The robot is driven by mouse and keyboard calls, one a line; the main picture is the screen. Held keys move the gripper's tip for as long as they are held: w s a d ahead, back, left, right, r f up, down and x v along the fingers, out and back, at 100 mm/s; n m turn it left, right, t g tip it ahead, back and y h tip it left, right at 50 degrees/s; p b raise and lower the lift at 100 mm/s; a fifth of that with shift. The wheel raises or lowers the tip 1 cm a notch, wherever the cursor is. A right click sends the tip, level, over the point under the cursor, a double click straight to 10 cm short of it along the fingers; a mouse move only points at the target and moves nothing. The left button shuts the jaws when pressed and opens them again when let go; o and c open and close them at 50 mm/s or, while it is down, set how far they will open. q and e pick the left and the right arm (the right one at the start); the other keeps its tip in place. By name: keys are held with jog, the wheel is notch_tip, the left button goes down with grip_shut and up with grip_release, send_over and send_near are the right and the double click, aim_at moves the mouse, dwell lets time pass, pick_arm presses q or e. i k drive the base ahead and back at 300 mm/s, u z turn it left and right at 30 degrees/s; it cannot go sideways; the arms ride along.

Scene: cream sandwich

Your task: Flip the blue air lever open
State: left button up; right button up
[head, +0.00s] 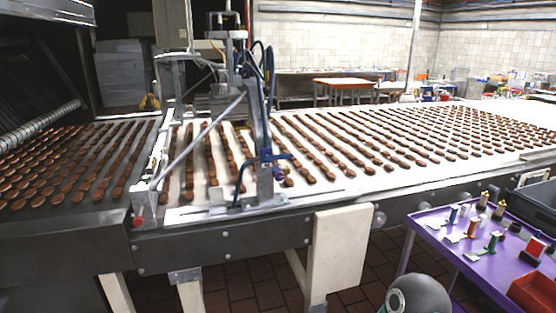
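A small blue lever-like handle (272,156) sits on the front of the grey metal machine frame (262,125) over the conveyor. It appears to lie roughly crosswise to the upright post. Its exact setting is too small to tell. Blue hoses (269,70) run down from the top of the frame, and another blue tube bends near its foot. Neither of my grippers shows in the head view, so nothing is seen touching the handle.
Rows of brown biscuits (350,150) cover the white conveyor belt. A purple cart (447,243) at the right holds several small coloured fittings and a red bin (535,292). A white panel (339,258) stands below the conveyor edge. Brown tiled floor shows between them.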

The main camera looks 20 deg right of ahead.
aim_at(268, 158)
jog(key=k, duration=0.6)
jog(key=z, duration=0.35)
jog(key=i, duration=1.55)
jog(key=u, duration=0.3)
